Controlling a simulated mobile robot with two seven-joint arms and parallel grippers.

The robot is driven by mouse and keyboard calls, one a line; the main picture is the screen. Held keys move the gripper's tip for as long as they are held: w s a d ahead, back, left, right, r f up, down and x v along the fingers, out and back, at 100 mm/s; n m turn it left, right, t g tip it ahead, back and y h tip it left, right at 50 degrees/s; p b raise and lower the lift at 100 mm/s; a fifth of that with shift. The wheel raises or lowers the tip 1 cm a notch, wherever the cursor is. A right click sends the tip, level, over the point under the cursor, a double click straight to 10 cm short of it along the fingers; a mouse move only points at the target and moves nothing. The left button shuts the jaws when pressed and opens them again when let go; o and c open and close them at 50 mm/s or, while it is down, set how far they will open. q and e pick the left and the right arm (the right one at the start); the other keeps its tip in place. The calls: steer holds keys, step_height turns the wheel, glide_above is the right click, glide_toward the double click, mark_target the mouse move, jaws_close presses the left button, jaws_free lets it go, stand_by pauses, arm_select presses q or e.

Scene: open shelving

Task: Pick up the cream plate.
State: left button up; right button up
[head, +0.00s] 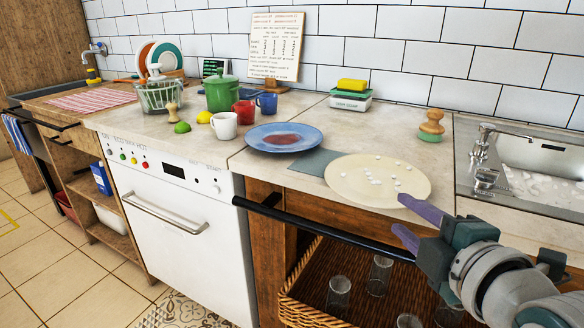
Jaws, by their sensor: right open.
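The cream plate (350,184) lies on the counter at the front edge, right of the picture's middle. Several small white bits are scattered on it. Part of a grey-blue cloth (308,161) shows at its left side, partly covered by the plate. My right gripper (401,214) comes in from the lower right. Its two purple fingers are apart, with nothing between them, near the plate's right front rim. I cannot tell whether a finger touches the rim. My left gripper is not in view.
A blue plate (260,136) with a reddish stain sits left of the cream plate. Behind are a white mug (223,126), a green pot (221,95) and a sponge on a box (350,102). A black rail (320,231) and a wicker basket (310,313) with glasses lie below. A sink (540,155) is right.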

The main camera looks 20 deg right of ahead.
mark_target(382, 203)
steer(key=x, duration=0.1)
steer(key=b+x, duration=0.1)
steer(key=x, duration=0.3)
steer(key=shift+w+a+f, duration=0.1)
steer(key=shift+a+f, duration=0.05)
steer(key=shift+a, duration=0.2)
steer(key=shift+w+d+b, duration=0.1)
steer(key=shift+w+b, duration=0.2)
steer(key=shift+w, duration=0.1)
steer(key=c, duration=0.4)
jaws_close()
stand_by(0.4)
